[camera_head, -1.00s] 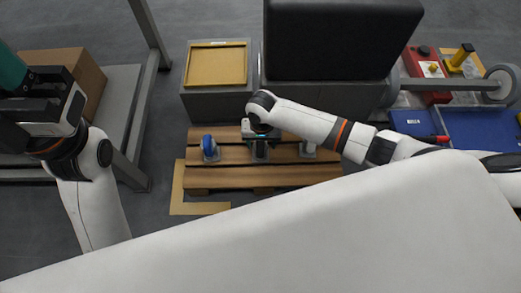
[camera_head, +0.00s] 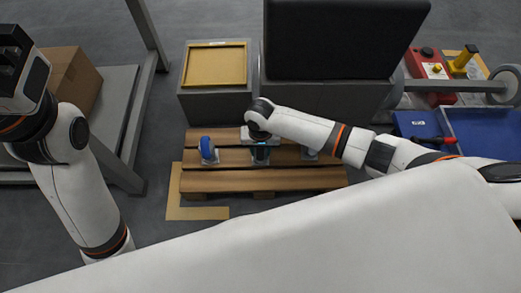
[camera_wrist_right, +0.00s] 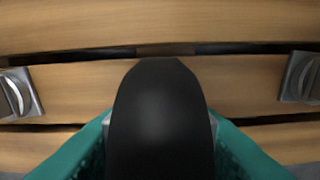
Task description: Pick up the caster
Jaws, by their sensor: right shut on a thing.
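A caster with a black wheel (camera_wrist_right: 160,120) fills the middle of the right wrist view. The teal fingers of my right gripper (camera_head: 261,150) are closed on its two sides, over the wooden pallet (camera_head: 225,180). Whether the caster touches the boards or hangs just above them I cannot tell. A caster with a blue wheel (camera_head: 208,150) stands on the pallet to the left. Another caster (camera_head: 309,153) is to the right, mostly hidden by my right arm. My left gripper (camera_head: 12,62) is at the far left edge; its fingertips do not show clearly.
A grey box with a yellow top (camera_head: 216,66) and a large dark panel (camera_head: 340,40) stand behind the pallet. A blue bin (camera_head: 485,130) and a red box (camera_head: 430,68) are at the right. A cardboard box (camera_head: 72,80) sits on a grey platform at the left.

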